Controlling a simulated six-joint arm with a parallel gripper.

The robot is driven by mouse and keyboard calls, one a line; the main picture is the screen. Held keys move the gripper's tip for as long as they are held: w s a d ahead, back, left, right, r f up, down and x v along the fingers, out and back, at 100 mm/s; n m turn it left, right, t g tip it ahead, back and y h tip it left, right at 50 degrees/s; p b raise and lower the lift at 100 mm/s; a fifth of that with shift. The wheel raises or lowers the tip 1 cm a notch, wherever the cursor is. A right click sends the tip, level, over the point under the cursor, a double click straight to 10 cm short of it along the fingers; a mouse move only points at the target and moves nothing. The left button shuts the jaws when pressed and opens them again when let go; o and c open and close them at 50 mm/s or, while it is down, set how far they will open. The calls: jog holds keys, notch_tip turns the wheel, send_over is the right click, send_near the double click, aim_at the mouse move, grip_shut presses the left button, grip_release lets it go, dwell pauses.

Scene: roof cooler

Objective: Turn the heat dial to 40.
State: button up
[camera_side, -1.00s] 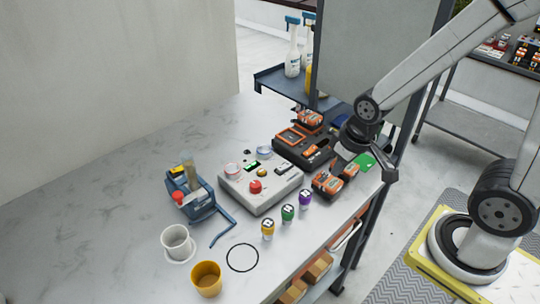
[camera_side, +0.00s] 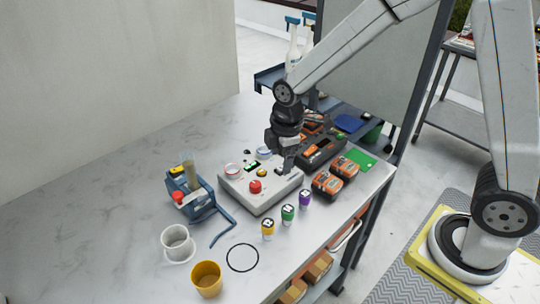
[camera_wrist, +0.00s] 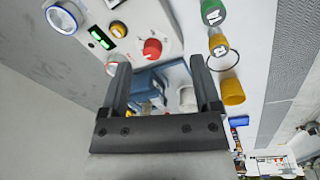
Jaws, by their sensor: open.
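The grey control box (camera_side: 262,193) sits on the bench with a red knob (camera_side: 255,187), a yellow button (camera_side: 262,171), a lit green display (camera_side: 252,166), a red-ringed dial (camera_side: 232,169) and a blue-ringed dial (camera_side: 264,152). In the wrist view I see the blue-ringed dial (camera_wrist: 62,18), the display (camera_wrist: 101,38) and the red knob (camera_wrist: 152,47); the red-ringed dial is partly behind a finger. Dial labels are too small to read. My gripper (camera_side: 288,166) is open and empty above the box's right side; its fingers also show in the wrist view (camera_wrist: 161,72).
A black case and orange-black battery packs (camera_side: 335,178) stand right of the box. Yellow, green and purple small bottles (camera_side: 288,213) stand in front. A blue device (camera_side: 190,195), a white mug (camera_side: 177,243) and a yellow cup (camera_side: 206,279) are at left. The bench's back left is clear.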

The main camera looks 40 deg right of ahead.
aim_at(256, 183)
jog(key=w+a+n, duration=0.2)
jog(key=n, duration=0.1)
jog(key=w+a+f+n, duration=0.1)
jog(key=w+a+n, duration=0.1)
jog(key=n, duration=0.1)
jog(key=shift+w+f+g, duration=0.2)
jog(key=shift+g, duration=0.2)
jog(key=shift+w+f, duration=0.15)
jog(key=shift+f, duration=3.75)
grip_shut()
